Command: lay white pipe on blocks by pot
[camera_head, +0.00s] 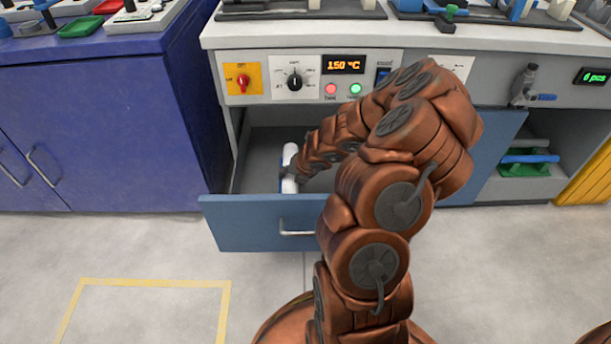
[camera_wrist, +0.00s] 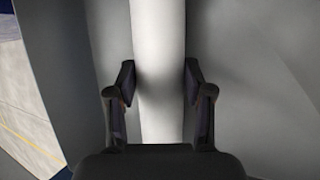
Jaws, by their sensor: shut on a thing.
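The white pipe (camera_head: 290,170) is inside an open blue drawer (camera_head: 226,222), below the oven-like control panel. In the head view it lies roughly front to back, near the middle of the drawer. My gripper (camera_wrist: 160,85) is shut on it, with one dark finger on each side of the pipe (camera_wrist: 158,50) in the wrist view. In the head view my arm reaches into the drawer and hides its right part and most of the gripper. I cannot tell whether the pipe touches the drawer floor. No pot or blocks can be made out with certainty.
The control panel (camera_head: 310,77) with knobs and a 150 °C display overhangs the drawer. A worktop (camera_head: 300,30) with dark fixtures is above. A blue cabinet (camera_head: 90,130) stands at left. An open shelf at right holds a green tray (camera_head: 524,169). The floor in front is clear.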

